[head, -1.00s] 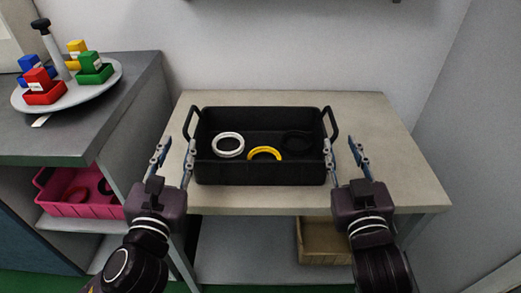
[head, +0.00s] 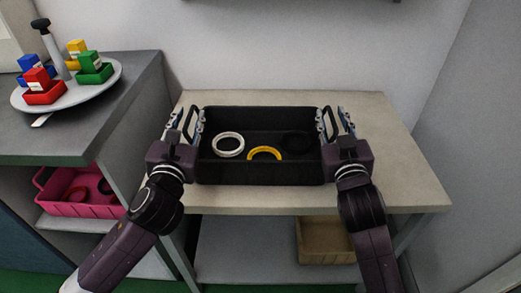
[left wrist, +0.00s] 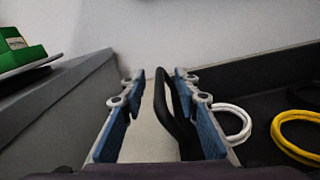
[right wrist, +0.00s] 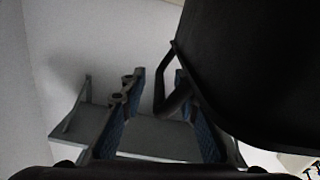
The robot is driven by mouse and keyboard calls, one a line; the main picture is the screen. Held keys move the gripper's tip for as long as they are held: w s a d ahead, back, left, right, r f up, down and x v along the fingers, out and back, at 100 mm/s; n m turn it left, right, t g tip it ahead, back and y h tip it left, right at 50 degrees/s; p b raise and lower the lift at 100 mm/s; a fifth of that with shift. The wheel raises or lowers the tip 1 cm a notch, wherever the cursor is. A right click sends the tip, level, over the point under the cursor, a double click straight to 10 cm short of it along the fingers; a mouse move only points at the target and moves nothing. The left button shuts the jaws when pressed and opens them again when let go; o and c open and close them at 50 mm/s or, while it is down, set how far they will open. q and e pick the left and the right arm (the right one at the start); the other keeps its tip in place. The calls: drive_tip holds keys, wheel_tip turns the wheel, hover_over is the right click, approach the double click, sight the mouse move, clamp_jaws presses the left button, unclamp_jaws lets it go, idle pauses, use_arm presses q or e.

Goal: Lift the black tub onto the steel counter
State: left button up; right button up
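The black tub (head: 260,173) sits upright on a beige-topped table, with a white ring (head: 229,145), a yellow ring (head: 264,153) and a dark ring (head: 297,141) inside. My left gripper (head: 187,118) is open at the tub's left handle; in the left wrist view the handle (left wrist: 177,105) stands between the spread fingers. My right gripper (head: 335,120) is open at the right handle; in the right wrist view that handle (right wrist: 166,92) shows between the spread fingers, nearer one finger. The grey counter (head: 125,110), perhaps the steel one, is at the left.
A round grey tray (head: 75,95) with coloured blocks stands on the grey counter; the counter's front right part is clear. A pink bin (head: 80,207) sits on the shelf below it. A tan box (head: 325,243) is under the beige table (head: 390,150). A wall closes the back.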

use_arm(q)
drive_tip(key=shift+c, duration=0.7)
use_arm(e)
drive_tip(key=shift+c, duration=0.7)
use_arm(q)
clamp_jaws()
use_arm(e)
clamp_jaws()
